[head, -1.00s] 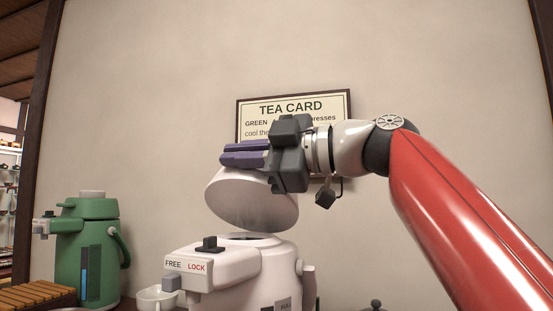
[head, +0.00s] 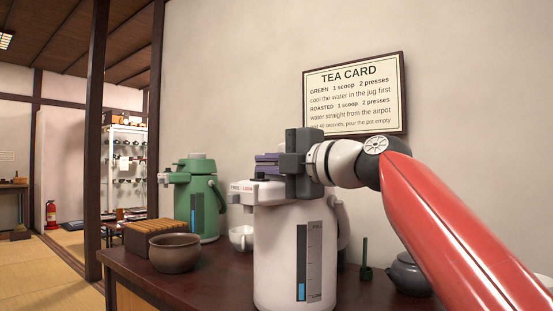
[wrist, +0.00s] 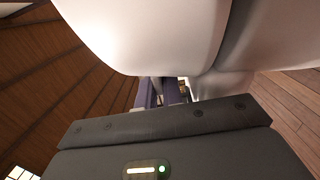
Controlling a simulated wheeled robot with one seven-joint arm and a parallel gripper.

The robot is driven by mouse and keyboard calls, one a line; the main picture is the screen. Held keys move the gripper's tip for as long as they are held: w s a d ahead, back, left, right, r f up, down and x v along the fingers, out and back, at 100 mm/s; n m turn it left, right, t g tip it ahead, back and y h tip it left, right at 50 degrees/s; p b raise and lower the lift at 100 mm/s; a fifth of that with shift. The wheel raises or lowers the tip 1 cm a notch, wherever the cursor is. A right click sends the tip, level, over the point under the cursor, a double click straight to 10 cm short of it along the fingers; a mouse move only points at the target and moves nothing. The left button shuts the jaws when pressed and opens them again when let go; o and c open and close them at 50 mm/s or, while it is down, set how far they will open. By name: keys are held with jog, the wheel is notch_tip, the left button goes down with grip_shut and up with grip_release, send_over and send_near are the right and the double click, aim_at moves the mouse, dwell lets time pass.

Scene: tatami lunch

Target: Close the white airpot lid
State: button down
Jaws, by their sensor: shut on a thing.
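The white airpot (head: 275,245) stands upright on the dark counter, with its level window facing me and its FREE/LOCK spout head (head: 243,188) pointing left. My gripper (head: 268,163) is at the top of the airpot, its purple fingers shut at the lid. The lid is mostly hidden behind my gripper in the head view; nothing of it stands up above the gripper. In the wrist view, large white surfaces meet along a dark seam, and my purple fingers (wrist: 170,93) show just below them. Whether the lid sits fully flat cannot be told.
A green airpot (head: 197,205), white cup (head: 241,238), brown bowl (head: 175,253) and slatted wooden box (head: 153,238) stand to the left. A dark teapot (head: 409,276) stands to the right, under my arm. The Tea Card sign (head: 355,92) hangs on the wall behind.

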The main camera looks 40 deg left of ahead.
jog(key=shift+f, duration=0.2)
jog(key=c, duration=1.5)
grip_release()
jog(key=shift+w, duration=0.1)
jog(key=shift+c, duration=0.2)
